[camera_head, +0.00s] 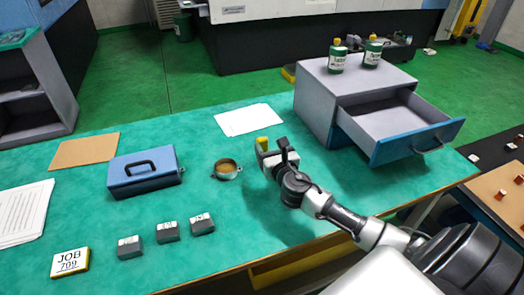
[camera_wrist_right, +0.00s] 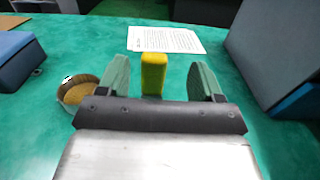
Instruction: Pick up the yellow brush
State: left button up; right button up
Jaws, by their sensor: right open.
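The yellow brush (camera_wrist_right: 153,74) is a small upright yellow block in the right wrist view. It stands on the green table between the two fingers of my right gripper (camera_wrist_right: 158,82), with a visible gap on each side. In the head view the brush (camera_head: 262,143) shows just beyond my right gripper (camera_head: 272,157), whose fingers partly hide it. My right gripper is open, low over the table. My left gripper is not in view.
A round metal cup (camera_head: 227,169) stands left of the gripper. A grey cabinet (camera_head: 320,98) with an open drawer (camera_head: 398,128) is to the right. White paper (camera_head: 248,119) lies behind the brush. A blue box (camera_head: 145,171) and several grey blocks (camera_head: 168,232) are further left.

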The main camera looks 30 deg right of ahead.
aim_at(264, 141)
jog(key=x, duration=0.3)
jog(key=f+x, duration=0.1)
jog(key=x, duration=0.1)
jog(key=shift+w+a, duration=0.2)
jog(key=shift+a, duration=0.05)
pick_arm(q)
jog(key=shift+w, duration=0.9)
pick_arm(e)
jog(key=c, duration=1)
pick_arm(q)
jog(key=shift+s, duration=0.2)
pick_arm(e)
notch_tip(264, 141, up, 5)
jog(key=shift+p, duration=0.85)
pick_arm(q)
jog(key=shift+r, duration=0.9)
pick_arm(e)
jog(key=s+d+r, duration=0.2)
jog(key=s, duration=0.1)
jog(key=s+d+r, duration=0.2)
jog(key=s+d, duration=0.1)
jog(key=s+d+r, duration=0.2)
jog(key=s, duration=0.1)
jog(key=shift+d, duration=0.3)
